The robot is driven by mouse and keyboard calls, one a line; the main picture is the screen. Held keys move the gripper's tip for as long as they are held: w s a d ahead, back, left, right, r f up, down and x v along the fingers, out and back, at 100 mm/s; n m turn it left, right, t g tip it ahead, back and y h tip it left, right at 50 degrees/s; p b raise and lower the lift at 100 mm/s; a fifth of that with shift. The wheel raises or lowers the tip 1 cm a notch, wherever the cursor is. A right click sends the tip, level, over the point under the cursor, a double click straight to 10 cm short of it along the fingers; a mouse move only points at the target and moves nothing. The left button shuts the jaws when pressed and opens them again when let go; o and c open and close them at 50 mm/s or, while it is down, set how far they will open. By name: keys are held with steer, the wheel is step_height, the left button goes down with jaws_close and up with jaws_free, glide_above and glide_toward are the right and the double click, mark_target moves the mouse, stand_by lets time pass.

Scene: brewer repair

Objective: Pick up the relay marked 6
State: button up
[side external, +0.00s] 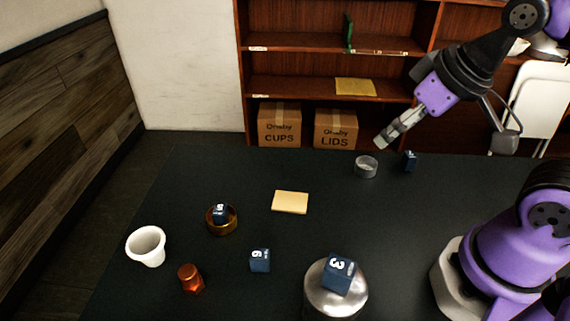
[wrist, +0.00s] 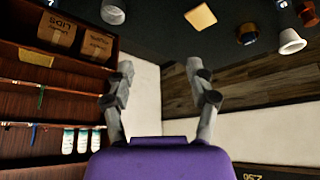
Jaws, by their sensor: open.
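The dark blue relay marked 6 (side external: 260,262) stands on the black table, left of the middle, between an orange-brown piece and a silver round body. Its digit faces the side camera. A small blue block at the top right edge of the wrist view (wrist: 282,4) appears to be this relay, with its mark unreadable there. My gripper (side external: 388,138) is open and empty, raised over the far side of the table and well away from the relay. Its two spread fingers also show in the wrist view (wrist: 160,67), with nothing between them.
Another relay (side external: 220,211) sits in an amber bowl (side external: 222,232). A relay marked 3 (side external: 340,273) rests on the silver body (side external: 325,303). A white cup (side external: 147,247), orange-brown piece (side external: 191,279), yellow pad (side external: 290,202), clear ring (side external: 366,168) and far relay (side external: 410,161) stand apart.

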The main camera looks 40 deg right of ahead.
steer(key=shift+o, duration=0.5)
